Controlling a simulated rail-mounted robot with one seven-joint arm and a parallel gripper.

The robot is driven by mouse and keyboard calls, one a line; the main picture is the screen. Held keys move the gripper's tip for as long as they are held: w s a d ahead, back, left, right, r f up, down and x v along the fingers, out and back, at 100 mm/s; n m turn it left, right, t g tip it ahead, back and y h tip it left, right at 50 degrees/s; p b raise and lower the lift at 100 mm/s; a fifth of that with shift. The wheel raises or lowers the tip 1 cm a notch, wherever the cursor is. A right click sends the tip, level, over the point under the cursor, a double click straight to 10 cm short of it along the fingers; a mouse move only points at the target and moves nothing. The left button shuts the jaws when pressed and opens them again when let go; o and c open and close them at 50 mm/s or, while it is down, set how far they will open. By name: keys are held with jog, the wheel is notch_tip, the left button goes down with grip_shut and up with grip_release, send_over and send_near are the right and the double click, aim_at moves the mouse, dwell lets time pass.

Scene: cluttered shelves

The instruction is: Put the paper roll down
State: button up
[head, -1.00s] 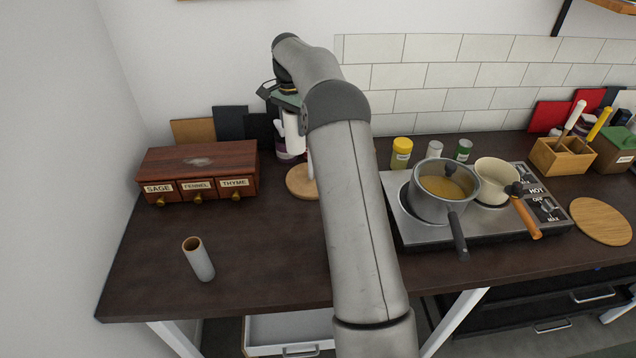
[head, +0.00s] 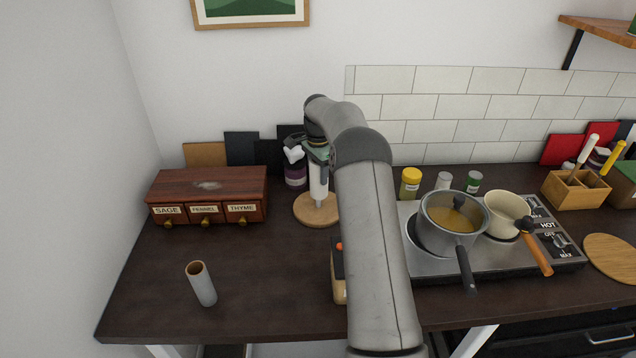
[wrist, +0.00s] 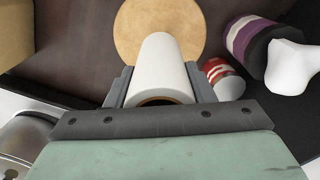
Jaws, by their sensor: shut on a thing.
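The white paper roll (head: 318,178) is upright in my gripper (wrist: 160,85), which is shut on it from both sides. It is above the round wooden base of the holder (head: 303,215). A short piece of the holder's post (head: 319,204) shows below the roll, so the roll appears lined up with the post and partly around it. A gap remains between the roll and the base. In the wrist view the roll (wrist: 163,62) shows its open cardboard core, with the wooden base (wrist: 135,22) beyond it. My arm hides part of the counter.
An empty cardboard tube (head: 203,286) stands at the front left. A spice drawer box (head: 208,193) is left of the base. A purple-banded jar (head: 295,176) and a white-topped item stand close behind. A stove with a pot (head: 450,235) is to the right.

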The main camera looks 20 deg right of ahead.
jog(key=shift+f+p, duration=0.5)
jog(key=shift+f, duration=1.85)
jog(key=shift+f, duration=0.25)
jog(key=o, duration=1)
jog(key=shift+c, duration=0.2)
jog(key=shift+r, duration=0.1)
jog(key=shift+r, duration=0.1)
